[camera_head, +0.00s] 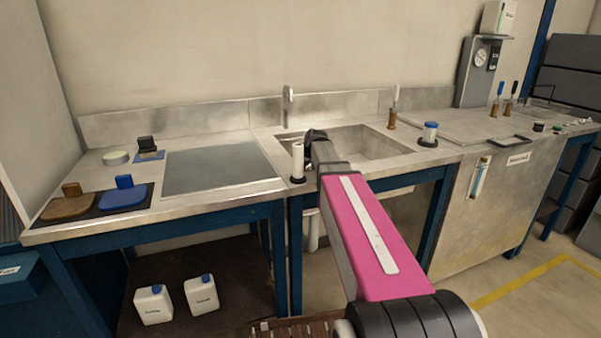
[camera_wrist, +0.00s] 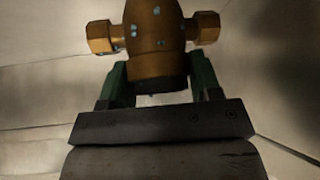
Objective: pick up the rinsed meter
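The meter (camera_wrist: 158,45) is a brass body with a hex fitting on each side, seen in the wrist view. Several small pale blue-grey spots show on it. My gripper (camera_wrist: 158,72) has one green finger on each side of the meter's lower body, and both appear to touch it. In the head view my pink arm reaches over the front of the sink (camera_head: 385,143). The gripper and meter are hidden there behind the arm's end.
A white cylinder (camera_head: 298,160) stands on the sink's front rim left of my arm, and a blue-topped jar (camera_head: 430,132) stands to the right. A faucet (camera_head: 288,100) rises behind. The grey panel (camera_head: 218,168) is clear.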

